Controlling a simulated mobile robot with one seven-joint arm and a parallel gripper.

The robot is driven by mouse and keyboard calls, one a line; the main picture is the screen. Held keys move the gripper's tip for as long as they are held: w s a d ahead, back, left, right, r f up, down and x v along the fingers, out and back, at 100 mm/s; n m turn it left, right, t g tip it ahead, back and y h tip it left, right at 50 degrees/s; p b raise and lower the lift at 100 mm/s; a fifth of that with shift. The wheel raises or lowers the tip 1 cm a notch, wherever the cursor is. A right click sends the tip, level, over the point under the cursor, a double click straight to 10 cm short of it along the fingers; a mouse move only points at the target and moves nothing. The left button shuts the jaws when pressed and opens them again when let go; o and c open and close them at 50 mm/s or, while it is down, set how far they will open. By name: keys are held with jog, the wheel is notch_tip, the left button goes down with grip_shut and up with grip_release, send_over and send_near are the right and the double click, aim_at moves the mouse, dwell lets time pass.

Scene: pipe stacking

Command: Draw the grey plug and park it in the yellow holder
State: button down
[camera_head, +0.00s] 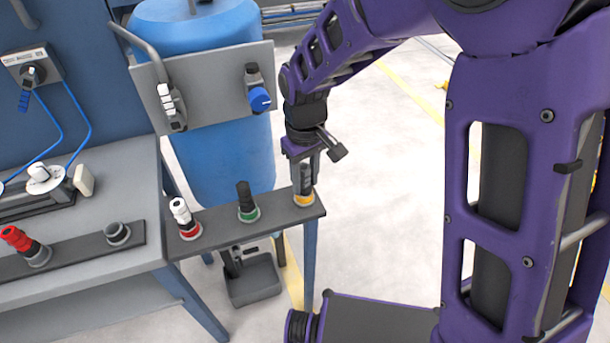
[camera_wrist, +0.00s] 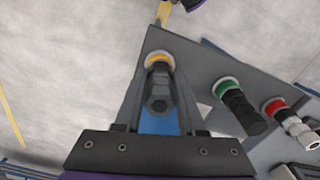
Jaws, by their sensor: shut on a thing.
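The grey plug (camera_head: 306,178) stands upright at the yellow holder (camera_head: 303,200), at the right end of the grey shelf strip. In the wrist view, the plug (camera_wrist: 159,92) points into the ring of the yellow holder (camera_wrist: 157,58); I cannot tell how deep it sits. My gripper (camera_head: 304,170) comes down from above and is shut on the plug. In the wrist view, the fingers of my gripper (camera_wrist: 159,82) flank the plug on both sides. The lower end of the plug is hidden by the holder ring.
A black plug (camera_head: 245,197) stands in the green holder (camera_head: 249,215), and a white plug (camera_head: 181,213) in the red holder (camera_head: 190,232). On the bench, a red plug (camera_head: 17,239) stands beside an empty-looking grey socket (camera_head: 117,233). A blue tank (camera_head: 220,155) stands behind the shelf.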

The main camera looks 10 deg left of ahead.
jog(key=shift+f, duration=0.25)
jog(key=shift+c, duration=2.1)
grip_release()
jog(key=shift+r, duration=0.15)
